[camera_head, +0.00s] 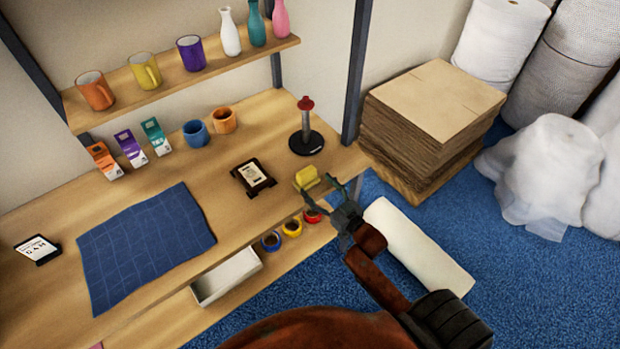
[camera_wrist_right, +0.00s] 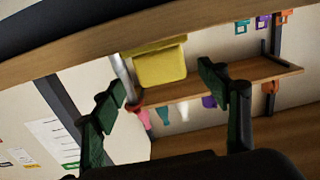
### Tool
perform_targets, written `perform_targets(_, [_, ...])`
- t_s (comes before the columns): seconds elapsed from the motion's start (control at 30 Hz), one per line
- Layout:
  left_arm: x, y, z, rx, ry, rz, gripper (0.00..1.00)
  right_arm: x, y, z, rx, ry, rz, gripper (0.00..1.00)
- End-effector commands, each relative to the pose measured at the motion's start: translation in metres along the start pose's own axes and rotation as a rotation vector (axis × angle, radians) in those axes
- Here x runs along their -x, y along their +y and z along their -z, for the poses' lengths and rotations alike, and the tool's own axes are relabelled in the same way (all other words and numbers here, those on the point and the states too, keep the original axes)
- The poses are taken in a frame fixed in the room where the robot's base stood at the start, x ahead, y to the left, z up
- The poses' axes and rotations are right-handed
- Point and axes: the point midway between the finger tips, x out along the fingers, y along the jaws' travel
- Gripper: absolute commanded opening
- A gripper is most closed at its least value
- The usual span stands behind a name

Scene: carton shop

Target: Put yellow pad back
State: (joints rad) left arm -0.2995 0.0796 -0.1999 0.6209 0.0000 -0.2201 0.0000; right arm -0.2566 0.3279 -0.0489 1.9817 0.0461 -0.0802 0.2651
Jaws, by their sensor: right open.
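The yellow pad (camera_head: 306,176) lies at the front right edge of the wooden table. It also shows in the right wrist view (camera_wrist_right: 160,65), ahead of the gap between the fingers. My right gripper (camera_head: 318,188) is open, with its dark green fingers just in front of the pad. The gripper also shows in the wrist view (camera_wrist_right: 164,80), with its fingers spread and nothing held between them. Whether a finger touches the pad, I cannot tell. My left gripper is in neither view.
A black stand with a red knob (camera_head: 306,122) and a black framed block (camera_head: 253,176) stand near the pad. A blue mat (camera_head: 145,245) lies to the left. Tape rolls (camera_head: 292,227) and a white tray (camera_head: 227,276) sit below. A cardboard stack (camera_head: 430,115) stands right.

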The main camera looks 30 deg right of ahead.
Motion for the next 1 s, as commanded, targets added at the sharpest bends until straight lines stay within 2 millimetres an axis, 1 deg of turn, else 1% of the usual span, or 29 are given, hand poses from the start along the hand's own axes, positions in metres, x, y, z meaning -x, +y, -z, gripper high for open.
perform_targets(0.03, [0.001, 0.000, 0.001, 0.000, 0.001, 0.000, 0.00, 0.012, 0.001, -0.001, 0.000, -0.003, -0.001, 0.68])
perform_targets(0.1, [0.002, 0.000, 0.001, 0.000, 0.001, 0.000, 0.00, 0.025, 0.001, 0.000, 0.001, -0.002, -0.001, 0.68])
perform_targets(0.2, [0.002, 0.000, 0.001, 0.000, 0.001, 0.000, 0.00, 0.041, 0.001, 0.000, 0.001, -0.002, -0.001, 0.68])
perform_targets(0.3, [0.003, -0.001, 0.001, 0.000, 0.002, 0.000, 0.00, 0.051, 0.001, 0.000, 0.001, -0.001, -0.001, 0.68])
perform_targets(0.43, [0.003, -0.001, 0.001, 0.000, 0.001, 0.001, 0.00, 0.057, 0.000, 0.001, 0.001, 0.001, 0.000, 0.68])
perform_targets(0.63, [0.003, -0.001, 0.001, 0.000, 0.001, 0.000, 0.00, 0.058, 0.000, 0.001, 0.001, 0.001, 0.000, 0.68])
perform_targets(0.67, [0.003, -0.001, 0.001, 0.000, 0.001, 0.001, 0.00, 0.058, 0.000, 0.000, 0.001, -0.001, 0.000, 0.68])
perform_targets(0.73, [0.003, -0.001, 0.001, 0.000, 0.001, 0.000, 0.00, 0.058, 0.002, -0.010, 0.000, -0.016, -0.005, 0.68])
perform_targets(0.77, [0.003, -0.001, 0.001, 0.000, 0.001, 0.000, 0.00, 0.058, 0.004, -0.019, -0.001, -0.031, -0.010, 0.68])
perform_targets(0.83, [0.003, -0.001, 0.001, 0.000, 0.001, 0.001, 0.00, 0.060, 0.008, -0.052, -0.002, -0.086, -0.025, 0.68])
perform_targets(0.87, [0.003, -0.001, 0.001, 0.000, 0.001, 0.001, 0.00, 0.061, 0.011, -0.072, -0.002, -0.120, -0.034, 0.68])
perform_targets(0.9, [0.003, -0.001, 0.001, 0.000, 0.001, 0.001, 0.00, 0.065, 0.015, -0.103, 0.000, -0.172, -0.046, 0.68])
perform_targets(0.97, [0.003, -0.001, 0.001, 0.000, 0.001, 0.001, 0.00, 0.076, 0.019, -0.156, -0.001, -0.263, -0.066, 0.68])
perform_targets(1.0, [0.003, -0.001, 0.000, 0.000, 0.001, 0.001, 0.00, 0.086, 0.021, -0.194, 0.001, -0.330, -0.077, 0.68])
